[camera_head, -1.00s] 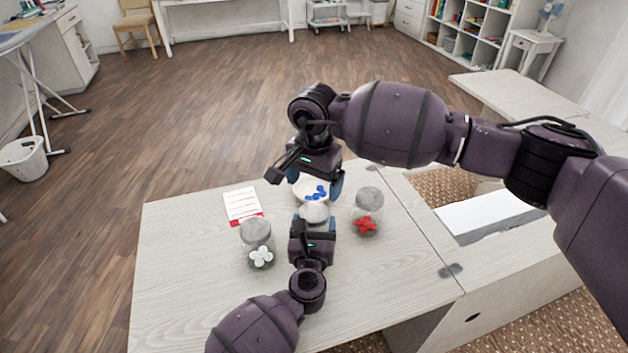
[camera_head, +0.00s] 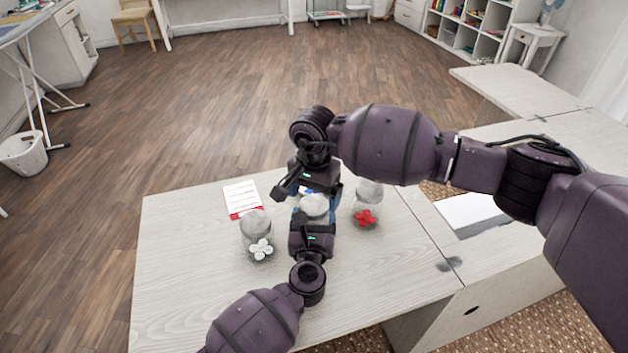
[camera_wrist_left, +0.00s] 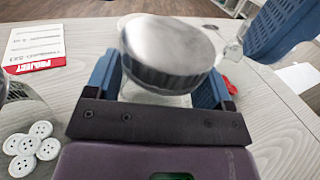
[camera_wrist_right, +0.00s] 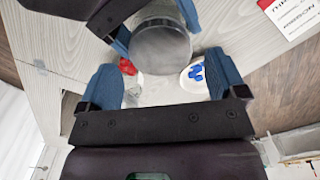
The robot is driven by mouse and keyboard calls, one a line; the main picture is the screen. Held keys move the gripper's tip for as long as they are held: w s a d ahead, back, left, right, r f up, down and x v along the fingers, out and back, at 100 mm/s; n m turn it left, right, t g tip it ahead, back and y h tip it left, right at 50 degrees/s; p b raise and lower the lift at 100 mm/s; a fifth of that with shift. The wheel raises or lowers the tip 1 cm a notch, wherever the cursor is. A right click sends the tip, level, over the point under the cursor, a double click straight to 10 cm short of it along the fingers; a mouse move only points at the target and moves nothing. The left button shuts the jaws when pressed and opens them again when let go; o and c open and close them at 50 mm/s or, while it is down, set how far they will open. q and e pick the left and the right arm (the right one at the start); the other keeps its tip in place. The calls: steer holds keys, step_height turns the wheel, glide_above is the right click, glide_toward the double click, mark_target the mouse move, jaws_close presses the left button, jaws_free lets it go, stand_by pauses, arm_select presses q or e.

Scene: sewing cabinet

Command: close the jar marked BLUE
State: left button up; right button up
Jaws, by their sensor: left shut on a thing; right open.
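No BLUE marking can be read. My right gripper (camera_head: 315,192) is open just behind and above the jar. In the right wrist view the lid (camera_wrist_right: 160,45) is beyond my right fingers, not between them.
A lidded jar of white buttons (camera_head: 260,248) stands to the left, and a lidded jar of red buttons (camera_head: 365,217) to the right. A card with a red band (camera_head: 242,199) lies at the back left. The front left of the table (camera_head: 180,290) is clear.

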mark_target(314, 222)
steer(key=shift+f, duration=1.25)
steer(key=c, duration=0.9)
steer(key=shift+m, duration=1.7)
steer(key=shift+c, duration=0.2)
steer(key=o, duration=1)
